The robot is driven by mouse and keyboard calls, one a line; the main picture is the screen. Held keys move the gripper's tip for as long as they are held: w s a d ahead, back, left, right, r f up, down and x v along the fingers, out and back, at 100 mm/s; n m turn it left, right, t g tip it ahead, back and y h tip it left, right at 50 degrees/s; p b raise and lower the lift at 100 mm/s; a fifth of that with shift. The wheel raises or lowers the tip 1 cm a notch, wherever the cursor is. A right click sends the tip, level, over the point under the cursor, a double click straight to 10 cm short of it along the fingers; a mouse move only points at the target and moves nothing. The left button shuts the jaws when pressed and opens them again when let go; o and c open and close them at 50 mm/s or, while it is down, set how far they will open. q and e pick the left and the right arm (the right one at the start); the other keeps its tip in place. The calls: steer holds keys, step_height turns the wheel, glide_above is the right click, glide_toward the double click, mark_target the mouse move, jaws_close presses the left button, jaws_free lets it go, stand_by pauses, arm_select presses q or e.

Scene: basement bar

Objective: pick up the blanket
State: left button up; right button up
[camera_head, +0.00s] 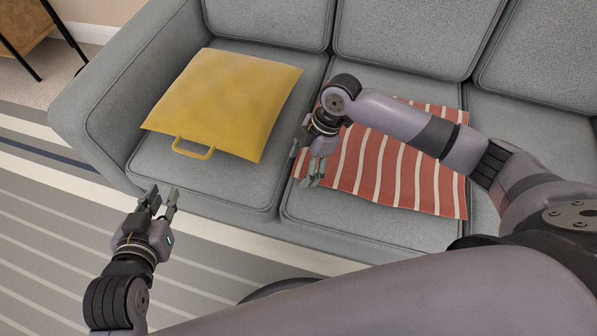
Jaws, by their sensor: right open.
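The blanket (402,172) is red with white stripes and lies flat on the middle seat of the grey sofa, its right edge near the seam with the right seat. My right arm passes over it and hides part of its far left area. My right gripper (306,172) is open and empty at the blanket's left edge, pointing down toward the seat; whether it touches the cloth I cannot tell. My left gripper (165,192) has its fingers apart with nothing between them, in front of the left seat, away from the blanket.
A yellow cushion-like item (228,98) with a loop handle lies on the left seat of the sofa (225,180). The sofa's backrests rise behind. A striped rug (50,215) covers the floor, and wooden furniture (22,25) stands at the top left.

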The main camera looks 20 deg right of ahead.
steer(key=shift+a+f, duration=0.1)
steer(key=shift+f, duration=0.2)
steer(key=shift+f, duration=0.1)
steer(key=shift+c, duration=0.7)
steer(key=c, duration=0.5)
